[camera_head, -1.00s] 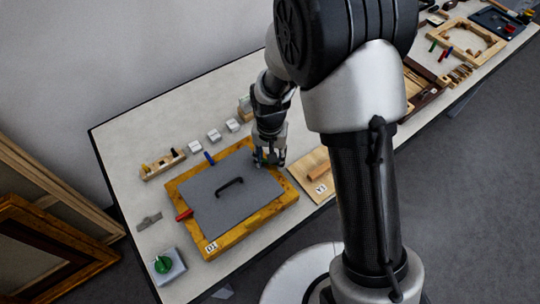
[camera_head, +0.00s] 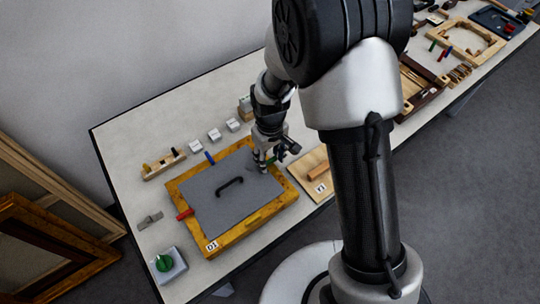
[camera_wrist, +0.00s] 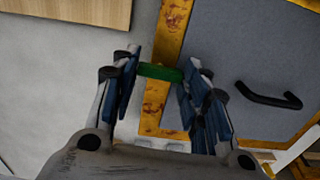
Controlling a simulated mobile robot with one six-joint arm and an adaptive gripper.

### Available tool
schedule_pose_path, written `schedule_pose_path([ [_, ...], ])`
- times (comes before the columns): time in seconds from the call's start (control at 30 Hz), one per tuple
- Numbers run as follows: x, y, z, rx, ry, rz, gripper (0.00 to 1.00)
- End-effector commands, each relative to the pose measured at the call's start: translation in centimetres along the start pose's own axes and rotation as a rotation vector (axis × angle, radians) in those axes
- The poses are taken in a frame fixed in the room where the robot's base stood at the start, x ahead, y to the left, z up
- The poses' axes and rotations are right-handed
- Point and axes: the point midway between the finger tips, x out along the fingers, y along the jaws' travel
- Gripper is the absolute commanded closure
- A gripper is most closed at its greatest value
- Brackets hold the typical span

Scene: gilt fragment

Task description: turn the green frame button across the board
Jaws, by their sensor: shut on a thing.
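The green frame button (camera_wrist: 160,72) is a short bar between my fingers in the wrist view. It lies crosswise over the mottled yellow frame rail (camera_wrist: 153,100); its right end is close to the grey board (camera_wrist: 235,55), but a finger hides whether it overlaps. My gripper (camera_wrist: 163,80) is shut on the button, one finger at each end. In the head view my gripper (camera_head: 262,168) is at the right far edge of the yellow frame (camera_head: 228,243). The grey board (camera_head: 215,205) with a black handle (camera_head: 230,187) lies inside the frame.
A red button (camera_head: 185,213) and a blue button (camera_head: 209,158) sit on other frame sides. A wooden board (camera_head: 312,172) lies right of the frame. White blocks (camera_head: 214,135) and a small rack (camera_head: 163,165) stand behind.

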Motion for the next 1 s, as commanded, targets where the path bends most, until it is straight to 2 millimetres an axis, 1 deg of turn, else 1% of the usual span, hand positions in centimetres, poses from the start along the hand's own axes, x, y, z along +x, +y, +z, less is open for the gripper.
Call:
schedule_pose_path([
  [0.23,-0.02,0.01,-0.04,-0.042,0.001,0.000,0.82],
  [0.63,-0.02,0.01,-0.04,-0.047,0.001,0.001,0.82],
  [0.67,-0.02,0.01,-0.04,-0.047,0.001,0.001,0.57],
  [0.93,-0.01,0.00,-0.02,-0.046,0.001,0.000,0.39],
  [1.0,-0.01,0.00,-0.02,-0.045,0.001,0.000,0.38],
])
